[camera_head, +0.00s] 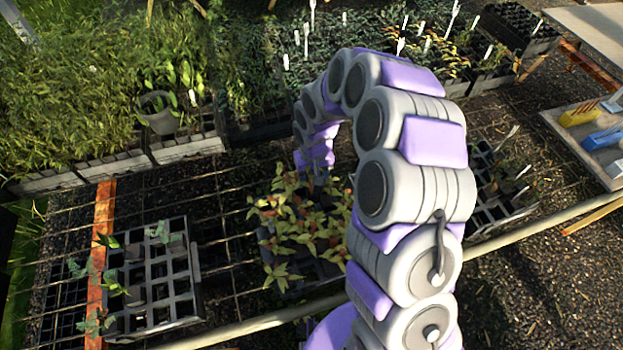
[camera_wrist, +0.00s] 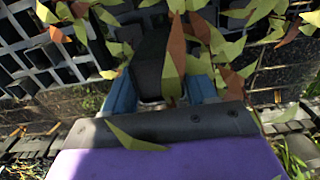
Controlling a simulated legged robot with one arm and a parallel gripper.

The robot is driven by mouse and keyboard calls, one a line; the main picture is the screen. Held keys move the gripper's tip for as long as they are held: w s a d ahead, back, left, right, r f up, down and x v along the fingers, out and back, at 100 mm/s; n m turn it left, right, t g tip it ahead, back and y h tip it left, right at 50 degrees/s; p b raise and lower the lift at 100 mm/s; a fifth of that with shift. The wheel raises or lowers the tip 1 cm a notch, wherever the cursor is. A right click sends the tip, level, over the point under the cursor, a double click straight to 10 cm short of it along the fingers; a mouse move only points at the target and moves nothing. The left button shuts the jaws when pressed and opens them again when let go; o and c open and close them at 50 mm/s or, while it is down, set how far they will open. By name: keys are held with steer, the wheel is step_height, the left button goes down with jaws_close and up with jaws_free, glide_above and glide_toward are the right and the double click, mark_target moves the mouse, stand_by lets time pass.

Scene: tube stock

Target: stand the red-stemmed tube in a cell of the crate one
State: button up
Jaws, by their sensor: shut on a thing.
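My gripper (camera_wrist: 161,88) is shut on a dark tube (camera_wrist: 158,72), with a blue finger on each side of it. Green and red-brown leaves rise from this tube; its stem colour is hard to tell. In the head view my arm bends down to the middle crate, whose yellow-green and red-brown plants (camera_head: 300,225) hide much of its cells; the fingers are hidden there. A grey crate of square cells (camera_head: 155,290) stands at lower left, with a few green seedlings along its left and back and many empty cells. I cannot tell which crate is crate one.
A wooden rail (camera_head: 270,322) runs across the front of the wire-mesh bench. Dense potted plants (camera_head: 90,90) fill the back left. Another dark crate (camera_head: 500,212) stands right of my arm. A tray with yellow and blue items (camera_head: 595,130) lies at far right.

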mark_target(313, 193)
steer(key=shift+s+a+f, duration=0.4)
steer(key=shift+a+f, duration=0.25)
steer(key=shift+a, duration=0.2)
steer(key=shift+d+f, duration=0.35)
steer(key=shift+f, duration=0.15)
steer(key=shift+a+f+b, duration=0.15)
steer(key=shift+f+b, duration=0.25)
steer(key=shift+f, duration=0.3)
steer(key=shift+a, duration=0.2)
steer(key=shift+s, duration=0.1)
steer(key=shift+d+f, duration=0.2)
steer(key=shift+d, duration=0.1)
steer(key=shift+a, duration=0.25)
steer(key=shift+d, duration=0.3)
